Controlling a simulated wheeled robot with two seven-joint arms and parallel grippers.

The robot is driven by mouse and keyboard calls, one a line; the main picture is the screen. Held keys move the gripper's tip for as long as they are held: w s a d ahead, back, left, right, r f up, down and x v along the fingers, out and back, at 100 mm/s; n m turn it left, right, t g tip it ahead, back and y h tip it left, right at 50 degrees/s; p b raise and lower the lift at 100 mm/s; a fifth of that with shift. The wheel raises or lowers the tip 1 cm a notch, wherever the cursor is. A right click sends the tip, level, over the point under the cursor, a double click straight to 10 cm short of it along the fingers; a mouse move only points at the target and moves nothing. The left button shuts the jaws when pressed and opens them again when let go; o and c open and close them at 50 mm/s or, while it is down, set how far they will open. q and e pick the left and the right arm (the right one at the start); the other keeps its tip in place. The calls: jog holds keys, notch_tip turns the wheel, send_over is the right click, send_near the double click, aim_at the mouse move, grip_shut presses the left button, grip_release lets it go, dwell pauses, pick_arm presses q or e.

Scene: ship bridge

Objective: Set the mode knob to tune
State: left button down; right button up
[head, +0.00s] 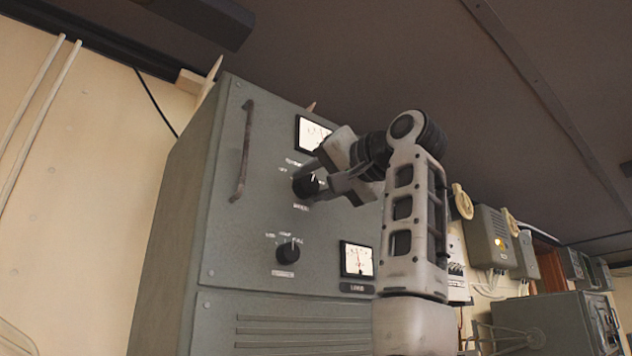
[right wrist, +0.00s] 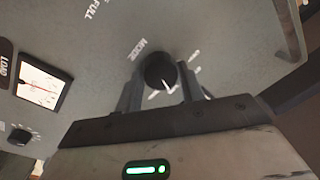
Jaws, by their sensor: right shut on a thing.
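The mode knob (head: 304,187) is a round black knob with a white pointer line, on the upper part of a grey cabinet front (head: 262,210). It also shows in the right wrist view (right wrist: 156,70), beside the printed word MODE. Its pointer there faces the lower right, toward printed position labels too blurred to read. In the head view some labels are hidden behind my fingers. My right gripper (head: 317,179) is shut on the mode knob, one finger on each side. My left gripper is not in view.
A second black knob (head: 288,251) sits below, with a lit load meter (head: 356,260) to its right. Another meter (head: 313,134) is above, partly behind my gripper. A vertical handle (head: 243,150) stands out at the panel's left. Wall boxes (head: 490,236) are at right.

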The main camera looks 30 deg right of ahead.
jog(key=o, duration=1)
jog(key=shift+c, duration=0.2)
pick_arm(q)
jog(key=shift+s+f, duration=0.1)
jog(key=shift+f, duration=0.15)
pick_arm(e)
jog(key=shift+s, duration=0.15)
jog(key=shift+s+b, duration=0.3)
jog(key=shift+s, duration=0.05)
pick_arm(q)
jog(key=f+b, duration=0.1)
jog(key=b, duration=0.1)
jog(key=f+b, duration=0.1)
jog(key=b, duration=0.1)
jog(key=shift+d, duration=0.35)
pick_arm(e)
jog(key=s+d, duration=0.2)
jog(key=s, duration=1.3)
jog(key=shift+f, duration=0.4)
